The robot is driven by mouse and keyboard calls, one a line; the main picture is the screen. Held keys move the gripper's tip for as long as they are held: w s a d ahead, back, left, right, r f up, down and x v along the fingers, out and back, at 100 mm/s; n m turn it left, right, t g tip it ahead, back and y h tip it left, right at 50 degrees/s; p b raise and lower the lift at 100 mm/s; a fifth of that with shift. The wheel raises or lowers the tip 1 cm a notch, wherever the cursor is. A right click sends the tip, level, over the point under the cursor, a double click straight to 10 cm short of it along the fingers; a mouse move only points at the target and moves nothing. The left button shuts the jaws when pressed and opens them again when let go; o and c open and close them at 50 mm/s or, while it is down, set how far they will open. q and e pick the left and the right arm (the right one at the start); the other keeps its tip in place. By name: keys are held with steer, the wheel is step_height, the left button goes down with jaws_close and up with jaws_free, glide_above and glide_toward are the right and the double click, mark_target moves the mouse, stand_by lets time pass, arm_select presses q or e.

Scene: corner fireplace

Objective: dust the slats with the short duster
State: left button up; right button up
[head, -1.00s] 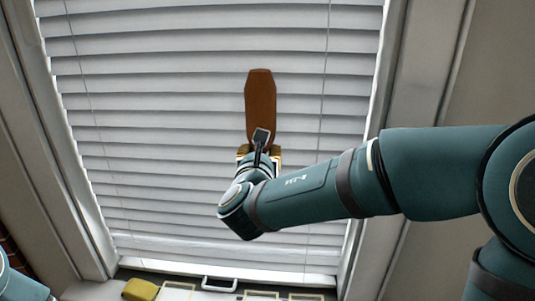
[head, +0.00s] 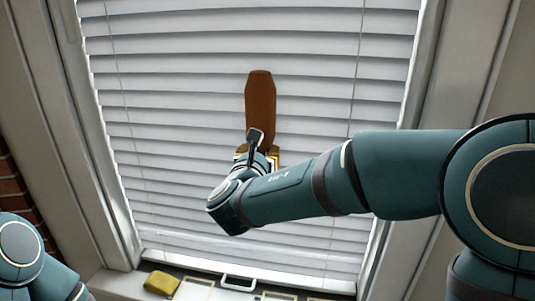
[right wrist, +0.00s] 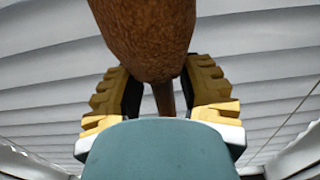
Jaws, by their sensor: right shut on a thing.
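The short duster (head: 260,105) has a long brown head that points up in front of the blind in the head view. The white slats (head: 190,125) hang across the window behind it. My right gripper (head: 258,155) is shut on the duster's handle. In the right wrist view, the gripper's yellow fingers (right wrist: 160,95) stand on both sides of the brown duster (right wrist: 145,30), with slats behind. I cannot tell whether the duster touches the slats. My left arm shows at the lower left of the head view; its gripper is out of view.
A white window frame (head: 395,175) borders the blind. Below it, a sill holds a yellow sponge-like block (head: 161,283), a white handle-shaped item (head: 238,283) and several flat framed pieces (head: 195,290). Brick wall (head: 15,190) shows at the left.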

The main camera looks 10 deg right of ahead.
steer(key=shift+w+a+p, duration=0.35)
steer(key=shift+w+a, duration=0.35)
steer(key=shift+a, duration=0.95)
steer(key=shift+w+a+p, duration=0.35)
steer(key=shift+w+a, duration=0.3)
steer(key=shift+a, duration=1)
steer(key=shift+w+a+p, duration=0.35)
steer(key=shift+w+a, duration=0.35)
steer(key=shift+a, duration=0.95)
glide_toward(221, 143)
steer(key=shift+w+b, duration=0.15)
steer(key=shift+b, duration=0.3)
steer(key=v, duration=0.3)
